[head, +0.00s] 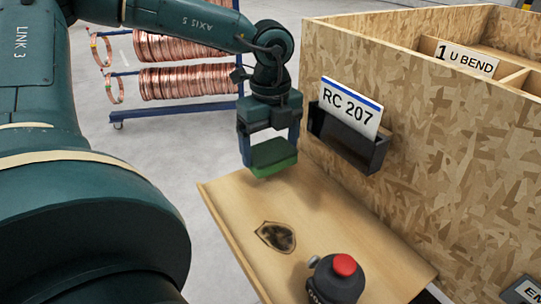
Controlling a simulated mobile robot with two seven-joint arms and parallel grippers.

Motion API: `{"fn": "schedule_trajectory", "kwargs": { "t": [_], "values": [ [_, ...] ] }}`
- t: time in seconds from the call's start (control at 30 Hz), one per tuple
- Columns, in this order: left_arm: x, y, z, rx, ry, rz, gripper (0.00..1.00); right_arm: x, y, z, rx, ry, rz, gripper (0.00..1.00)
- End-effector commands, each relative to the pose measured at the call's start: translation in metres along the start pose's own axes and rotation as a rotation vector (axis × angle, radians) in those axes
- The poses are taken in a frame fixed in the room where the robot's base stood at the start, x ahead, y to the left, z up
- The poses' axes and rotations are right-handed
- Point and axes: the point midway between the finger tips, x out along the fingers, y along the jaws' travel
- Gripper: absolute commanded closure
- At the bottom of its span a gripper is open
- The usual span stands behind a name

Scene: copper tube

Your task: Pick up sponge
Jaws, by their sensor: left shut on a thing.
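The green sponge (271,157) is held between the two fingers of my left gripper (269,150). The gripper points down and is shut on it. The sponge is above the far left part of the wooden board (330,215), near its edge. Whether its underside is clear of the board is hard to tell. My right gripper is not in view.
A large chipboard crate (440,150) stands to the right, with a black holder (350,140) and an "RC 207" card on its side. Copper coils (185,83) hang behind.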

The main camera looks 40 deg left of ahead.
Motion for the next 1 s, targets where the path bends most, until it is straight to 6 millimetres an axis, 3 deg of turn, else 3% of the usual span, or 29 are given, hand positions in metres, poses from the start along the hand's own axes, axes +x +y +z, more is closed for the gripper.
{"fn": "schedule_trajectory", "kwargs": {
  "t": [0.3,0.5,0.7,0.97,1.0],
  "values": [
    [-0.091,-0.001,0.000,-0.001,-0.004,-0.006,0.36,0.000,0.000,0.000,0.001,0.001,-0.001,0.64],
    [-0.130,-0.001,0.000,-0.001,-0.003,-0.003,0.36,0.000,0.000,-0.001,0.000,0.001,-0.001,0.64],
    [-0.146,0.000,0.000,0.000,-0.001,0.000,0.36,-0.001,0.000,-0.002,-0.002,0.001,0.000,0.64],
    [-0.147,0.000,0.000,0.001,0.000,0.001,0.36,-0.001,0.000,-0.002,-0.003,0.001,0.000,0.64],
    [-0.147,0.000,0.000,0.001,0.000,0.001,0.16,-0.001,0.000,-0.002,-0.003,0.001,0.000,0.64]
  ]
}}
